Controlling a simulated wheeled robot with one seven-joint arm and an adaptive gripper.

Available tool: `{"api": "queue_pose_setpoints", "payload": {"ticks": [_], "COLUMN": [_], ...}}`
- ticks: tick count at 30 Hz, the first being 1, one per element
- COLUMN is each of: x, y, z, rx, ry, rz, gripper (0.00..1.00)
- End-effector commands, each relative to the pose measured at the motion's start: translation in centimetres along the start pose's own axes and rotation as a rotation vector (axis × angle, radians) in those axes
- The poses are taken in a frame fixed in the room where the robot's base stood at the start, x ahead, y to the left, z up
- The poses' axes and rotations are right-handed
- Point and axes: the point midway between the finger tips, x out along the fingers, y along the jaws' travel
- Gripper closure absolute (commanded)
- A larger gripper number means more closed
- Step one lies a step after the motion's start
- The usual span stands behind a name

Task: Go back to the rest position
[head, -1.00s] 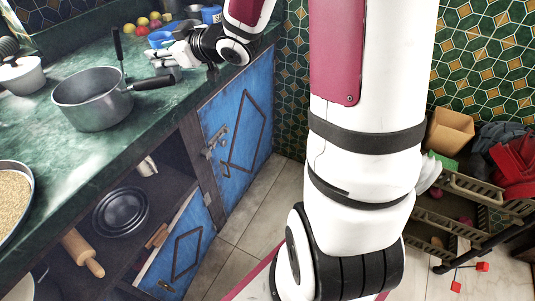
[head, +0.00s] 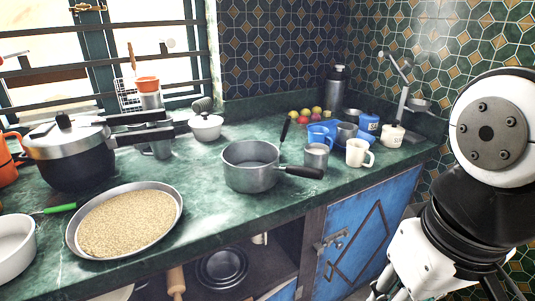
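My arm fills the right edge of the head view, folded up close to the camera. My gripper (head: 385,285) is only partly in view at the bottom right, below the arm's white wrist link and in front of the blue cabinet door (head: 352,240). Its fingertips are cut off or too dark to read, so I cannot tell whether it is open or shut. It is apart from the green counter (head: 215,210).
On the counter stand a grey saucepan (head: 250,178), a pan of grain (head: 130,222), a pressure cooker (head: 68,155), a white mug (head: 359,153), a metal mug (head: 316,156) and a blue cup (head: 320,134). An open shelf below holds a rolling pin (head: 176,283).

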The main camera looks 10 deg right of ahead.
Motion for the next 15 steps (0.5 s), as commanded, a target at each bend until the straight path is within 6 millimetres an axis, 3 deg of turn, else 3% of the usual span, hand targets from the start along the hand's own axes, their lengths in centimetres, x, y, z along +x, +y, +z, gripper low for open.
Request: {"api": "queue_pose_setpoints", "payload": {"ticks": [4,15], "x": [-0.16,-0.16], "y": [-0.58,-0.55], "z": [1.56,1.54], "rx": [-0.007,-0.006], "ry": [-0.035,-0.036], "rz": [-0.026,-0.025], "gripper": [0.68,0.68]}}
